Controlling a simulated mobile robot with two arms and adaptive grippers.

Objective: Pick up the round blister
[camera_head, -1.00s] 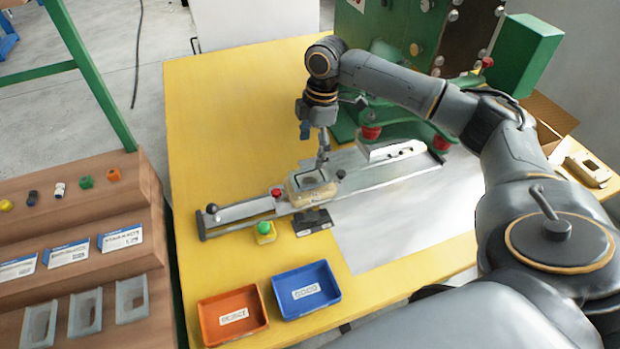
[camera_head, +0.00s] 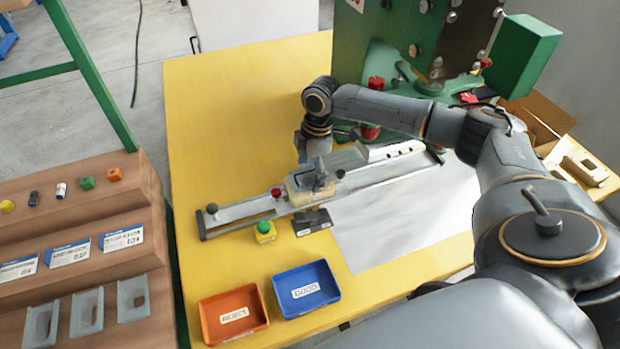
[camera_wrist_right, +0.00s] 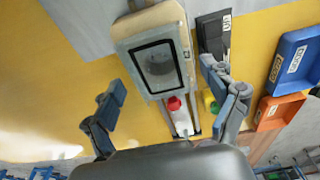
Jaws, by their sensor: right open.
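A beige nest (camera_head: 300,196) sits on the metal slide rail in the middle of the yellow table. In the right wrist view the nest (camera_wrist_right: 126,27) has a black-framed window with a pale, clear part (camera_wrist_right: 160,65) inside. A rounded outline shows faintly in it; I cannot tell for sure that this is the round blister. My right gripper (camera_head: 320,182) is just above the nest and hides part of it. In the wrist view my right gripper (camera_wrist_right: 163,82) is open, its fingers apart on either side of the window, with nothing between them. My left gripper is not in view.
An orange tray (camera_head: 207,318) and a blue tray (camera_head: 330,293) stand at the front. A green button (camera_head: 264,228) and a black labelled block (camera_head: 312,222) are beside the rail. The green press (camera_head: 400,45) stands behind. A brown rack (camera_head: 140,205) is at left.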

